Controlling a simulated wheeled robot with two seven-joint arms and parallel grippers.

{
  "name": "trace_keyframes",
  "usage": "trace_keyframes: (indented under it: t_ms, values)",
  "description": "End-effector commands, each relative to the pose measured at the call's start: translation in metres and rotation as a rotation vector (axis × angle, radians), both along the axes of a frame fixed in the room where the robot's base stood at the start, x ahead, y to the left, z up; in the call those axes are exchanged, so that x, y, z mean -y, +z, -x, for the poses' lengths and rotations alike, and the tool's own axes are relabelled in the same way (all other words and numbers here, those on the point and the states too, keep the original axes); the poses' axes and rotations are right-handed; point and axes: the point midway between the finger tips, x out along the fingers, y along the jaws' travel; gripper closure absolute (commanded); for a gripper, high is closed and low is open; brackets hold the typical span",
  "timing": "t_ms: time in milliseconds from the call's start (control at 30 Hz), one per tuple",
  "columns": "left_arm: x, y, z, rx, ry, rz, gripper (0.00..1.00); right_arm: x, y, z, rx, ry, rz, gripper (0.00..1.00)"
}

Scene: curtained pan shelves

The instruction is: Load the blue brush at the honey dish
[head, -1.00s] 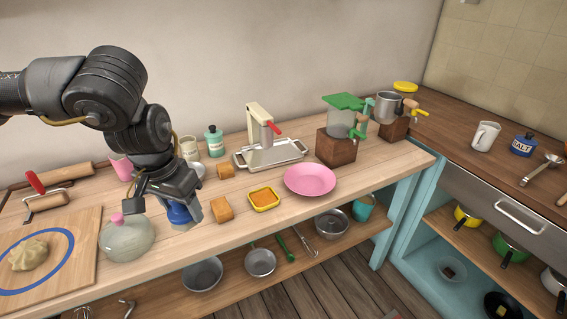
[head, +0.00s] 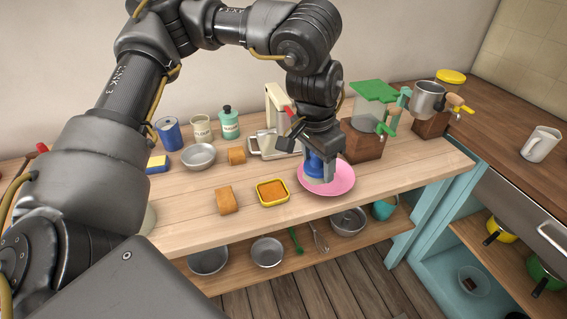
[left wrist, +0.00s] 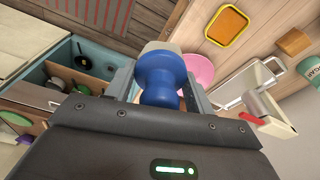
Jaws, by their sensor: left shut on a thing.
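My left gripper (head: 318,172) is shut on the blue brush (head: 315,163), which hangs upright over the pink plate. In the left wrist view the brush (left wrist: 160,78) sits between the two fingers, with its pale head beyond the blue handle. The honey dish (head: 272,192), a yellow-rimmed square dish with an orange-brown filling, lies on the table just left of the plate. It also shows in the left wrist view (left wrist: 227,25), apart from the brush. I cannot tell whether the brush touches the plate. My right gripper is not in view.
The pink plate (head: 340,185) lies under the gripper. A cream press (head: 274,128) with a red handle and a wooden-based grinder (head: 362,143) stand behind. Bread pieces (head: 227,200) lie left of the dish. Bare tabletop shows along the front edge.

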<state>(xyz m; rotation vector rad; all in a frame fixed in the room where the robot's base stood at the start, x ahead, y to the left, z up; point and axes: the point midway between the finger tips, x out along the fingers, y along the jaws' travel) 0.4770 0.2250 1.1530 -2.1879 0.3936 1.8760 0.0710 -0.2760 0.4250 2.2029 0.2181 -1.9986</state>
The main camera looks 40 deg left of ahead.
Motion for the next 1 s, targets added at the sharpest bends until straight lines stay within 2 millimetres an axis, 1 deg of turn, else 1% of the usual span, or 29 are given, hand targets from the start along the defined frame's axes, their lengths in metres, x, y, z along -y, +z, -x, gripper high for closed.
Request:
trace_keyframes:
  t_ms: [67,167,267,300,400,500,600,700,767,1000]
  values:
    - [-0.006,-0.009,-0.009,-0.007,-0.068,0.004,0.65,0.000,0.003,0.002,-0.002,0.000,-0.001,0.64]
    - [-0.024,-0.027,-0.024,-0.009,-0.194,0.004,0.65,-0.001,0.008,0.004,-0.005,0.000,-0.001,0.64]
    - [-0.052,-0.050,-0.036,-0.010,-0.333,0.005,0.65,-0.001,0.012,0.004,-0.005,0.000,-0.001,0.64]
    - [-0.065,-0.060,-0.040,-0.009,-0.383,0.004,0.65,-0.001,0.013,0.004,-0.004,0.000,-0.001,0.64]
    - [-0.097,-0.084,-0.043,-0.009,-0.501,0.003,0.65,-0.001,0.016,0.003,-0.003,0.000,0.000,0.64]
    - [-0.126,-0.103,-0.043,-0.007,-0.595,0.001,0.65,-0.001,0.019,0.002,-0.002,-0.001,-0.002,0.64]
    - [-0.147,-0.117,-0.040,-0.005,-0.665,-0.001,0.65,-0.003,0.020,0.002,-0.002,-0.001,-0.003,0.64]
    - [-0.159,-0.125,-0.038,-0.003,-0.709,-0.001,0.65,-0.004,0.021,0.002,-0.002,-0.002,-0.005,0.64]
    - [-0.163,-0.127,-0.037,-0.001,-0.723,-0.002,0.65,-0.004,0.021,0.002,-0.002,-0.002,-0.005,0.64]
    - [-0.165,-0.130,-0.037,0.000,-0.733,-0.004,0.65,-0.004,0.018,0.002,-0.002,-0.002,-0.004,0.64]
